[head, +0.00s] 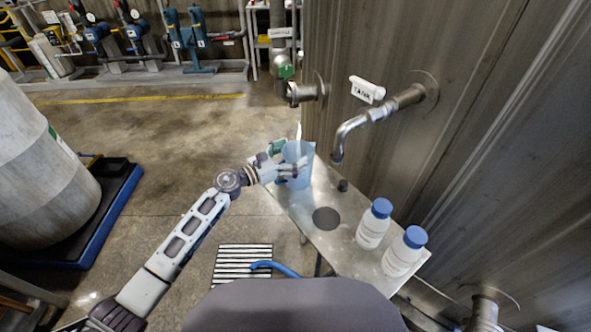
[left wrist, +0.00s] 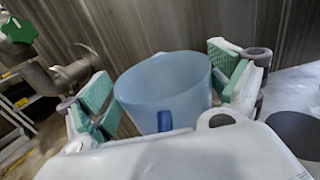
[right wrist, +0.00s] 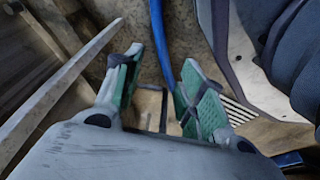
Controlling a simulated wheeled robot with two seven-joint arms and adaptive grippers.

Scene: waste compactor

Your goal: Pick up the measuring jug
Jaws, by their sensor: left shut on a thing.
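The measuring jug (head: 297,160) is a translucent blue vessel at the far left end of the metal bench (head: 335,236). My left gripper (head: 287,166) is shut on it, with its fingers on either side of the jug's body. In the left wrist view the jug (left wrist: 165,85) stands upright between the green finger pads, its open rim upward. I cannot tell whether its base touches the bench. My right gripper (right wrist: 157,88) is open and empty, and shows only in the right wrist view.
Two white bottles with blue caps (head: 372,224) (head: 405,251) stand on the near right of the bench. A bent tap pipe (head: 350,131) hangs over it below a TANK sign (head: 367,90). A grey drum (head: 35,165) stands at left. A blue hose (head: 275,267) lies near a floor grate (head: 240,265).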

